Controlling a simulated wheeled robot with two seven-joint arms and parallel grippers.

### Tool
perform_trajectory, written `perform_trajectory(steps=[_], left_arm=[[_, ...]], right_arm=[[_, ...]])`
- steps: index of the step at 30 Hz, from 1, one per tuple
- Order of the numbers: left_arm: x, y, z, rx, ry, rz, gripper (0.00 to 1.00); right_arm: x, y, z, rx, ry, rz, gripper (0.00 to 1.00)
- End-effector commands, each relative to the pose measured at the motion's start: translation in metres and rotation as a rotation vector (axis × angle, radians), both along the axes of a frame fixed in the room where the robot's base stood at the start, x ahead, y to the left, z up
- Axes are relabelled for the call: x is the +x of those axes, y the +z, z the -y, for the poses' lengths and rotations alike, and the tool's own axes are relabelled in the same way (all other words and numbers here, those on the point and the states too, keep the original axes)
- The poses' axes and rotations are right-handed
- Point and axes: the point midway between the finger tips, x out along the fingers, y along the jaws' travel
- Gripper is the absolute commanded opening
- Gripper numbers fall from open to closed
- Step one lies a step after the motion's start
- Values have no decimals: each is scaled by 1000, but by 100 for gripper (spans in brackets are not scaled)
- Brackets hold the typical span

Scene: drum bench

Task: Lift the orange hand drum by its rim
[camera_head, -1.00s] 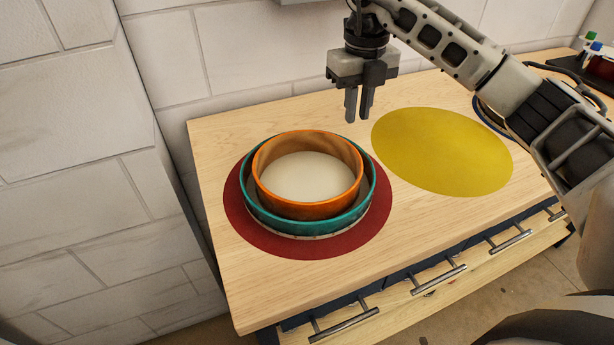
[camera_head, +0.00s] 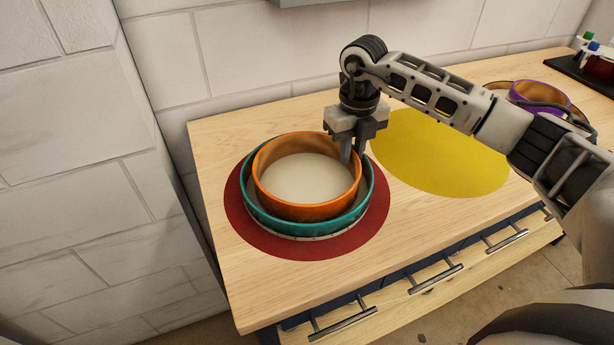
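The orange hand drum (camera_head: 307,211) sits open side up inside a larger teal drum (camera_head: 295,228), its pale skin visible at the bottom. The teal drum stands on a dark red round mat (camera_head: 300,250). My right gripper (camera_head: 352,158) points down at the right back part of the orange rim. Its fingers look apart, one on the inner side of the rim and the other near the outer side. The fingertips are partly hidden, and no grip on the rim shows. My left gripper is not in view.
A yellow round mat (camera_head: 440,160) lies empty to the right on the wooden bench (camera_head: 400,225). A purple-rimmed drum (camera_head: 540,93) stands at the far right, partly behind my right arm. A wall runs close behind the bench. Drawer handles line the front.

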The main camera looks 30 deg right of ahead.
Motion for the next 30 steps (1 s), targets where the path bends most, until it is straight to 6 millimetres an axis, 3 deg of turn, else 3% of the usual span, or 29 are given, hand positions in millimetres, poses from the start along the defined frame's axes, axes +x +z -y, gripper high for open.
perform_trajectory(steps=[2, 17, 23, 30], left_arm=[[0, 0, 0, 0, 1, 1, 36], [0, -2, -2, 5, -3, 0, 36], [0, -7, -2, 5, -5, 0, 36], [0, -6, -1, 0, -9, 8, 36]], right_arm=[[0, 0, 0, 0, 0, 0, 0], [1, 8, 0, 2, 0, 3, 0], [0, 35, 0, 1, 1, 7, 0], [-42, 84, -11, 0, 4, 7, 0]])
